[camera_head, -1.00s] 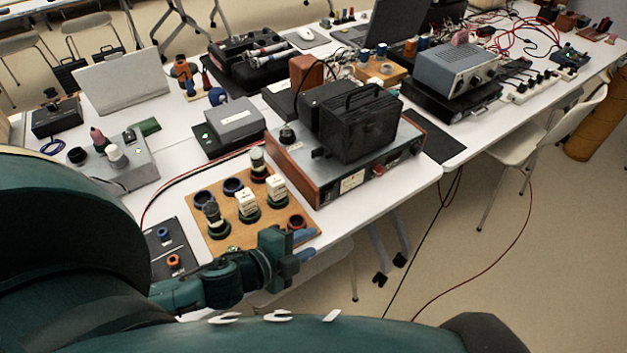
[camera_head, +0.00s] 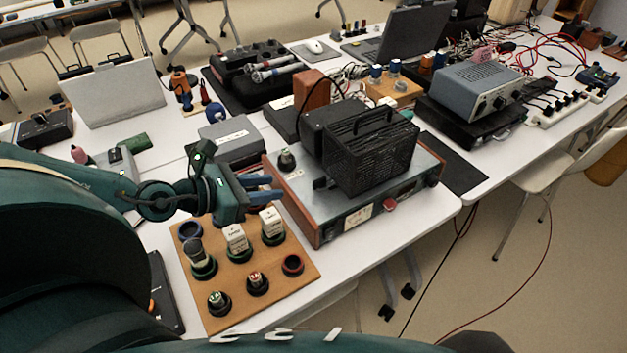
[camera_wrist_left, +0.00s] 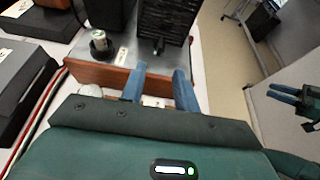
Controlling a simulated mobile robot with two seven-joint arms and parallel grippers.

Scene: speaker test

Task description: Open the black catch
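A small black catch (camera_head: 322,184) sticks up on the grey top of the wood-sided test unit (camera_head: 304,212), at the left foot of a black mesh box (camera_head: 372,152). It also shows in the left wrist view (camera_wrist_left: 160,45), beyond my fingers. My left gripper (camera_head: 276,188) is just left of the test unit, its blue fingers pointing at it. In the left wrist view the fingers (camera_wrist_left: 160,70) are apart with nothing held between them, short of the catch. A second gripper with blue fingers, my right one (camera_wrist_left: 284,93), shows at that view's right edge; its opening is unclear.
A wooden peg board (camera_head: 236,272) with several pegs and rings lies below my left gripper. A knob (camera_head: 286,160) stands on the test unit near the catch. A grey box (camera_head: 231,137) is behind the gripper.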

